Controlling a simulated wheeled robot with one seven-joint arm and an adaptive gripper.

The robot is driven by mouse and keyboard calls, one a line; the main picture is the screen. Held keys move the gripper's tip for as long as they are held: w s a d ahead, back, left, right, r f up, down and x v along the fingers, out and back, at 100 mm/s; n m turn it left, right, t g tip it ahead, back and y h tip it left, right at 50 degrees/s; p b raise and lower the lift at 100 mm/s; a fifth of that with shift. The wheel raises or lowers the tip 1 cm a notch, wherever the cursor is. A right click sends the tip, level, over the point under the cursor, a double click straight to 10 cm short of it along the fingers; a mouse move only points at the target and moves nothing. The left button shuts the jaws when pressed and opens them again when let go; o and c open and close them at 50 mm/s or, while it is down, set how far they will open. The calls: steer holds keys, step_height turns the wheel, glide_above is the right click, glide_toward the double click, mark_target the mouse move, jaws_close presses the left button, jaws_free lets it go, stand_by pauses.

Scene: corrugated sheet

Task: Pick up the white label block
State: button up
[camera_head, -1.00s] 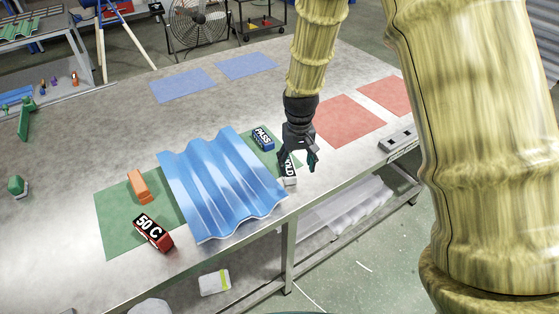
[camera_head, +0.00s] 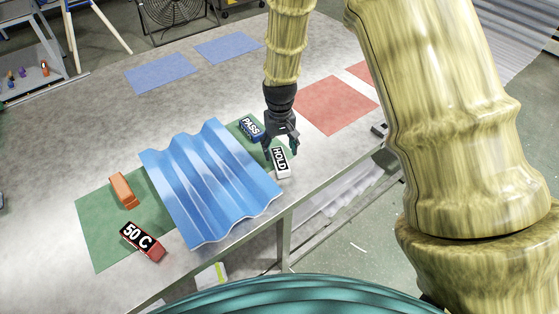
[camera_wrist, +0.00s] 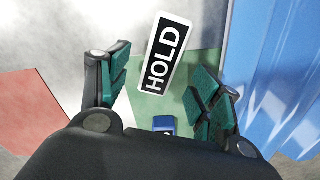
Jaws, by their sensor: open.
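The white label block (camera_head: 282,164), marked HOLD in white letters on black, lies on the table at the right edge of the blue corrugated sheet. In the wrist view the white label block (camera_wrist: 164,52) lies beyond and between the fingertips, partly over a green mat. My gripper (camera_head: 281,145) is open and empty, just above and behind the block in the head view. Its two green-padded fingers (camera_wrist: 155,88) are spread apart in the wrist view. The block appears untouched; the exact height gap cannot be told.
A blue PASS block (camera_head: 251,128) stands close behind my gripper, also low in the wrist view (camera_wrist: 164,125). The blue corrugated sheet (camera_head: 205,185) lies just left. An orange block (camera_head: 123,190) and a red 50 C block (camera_head: 143,243) lie farther left. Red mats (camera_head: 335,105) lie right.

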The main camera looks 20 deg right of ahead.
mark_target(280, 159)
steer(key=shift+s+f, duration=0.1)
steer(key=shift+s, duration=0.15)
steer(key=shift+f+p, duration=0.95)
steer(key=shift+f, duration=1.6)
steer(key=c, duration=1.1)
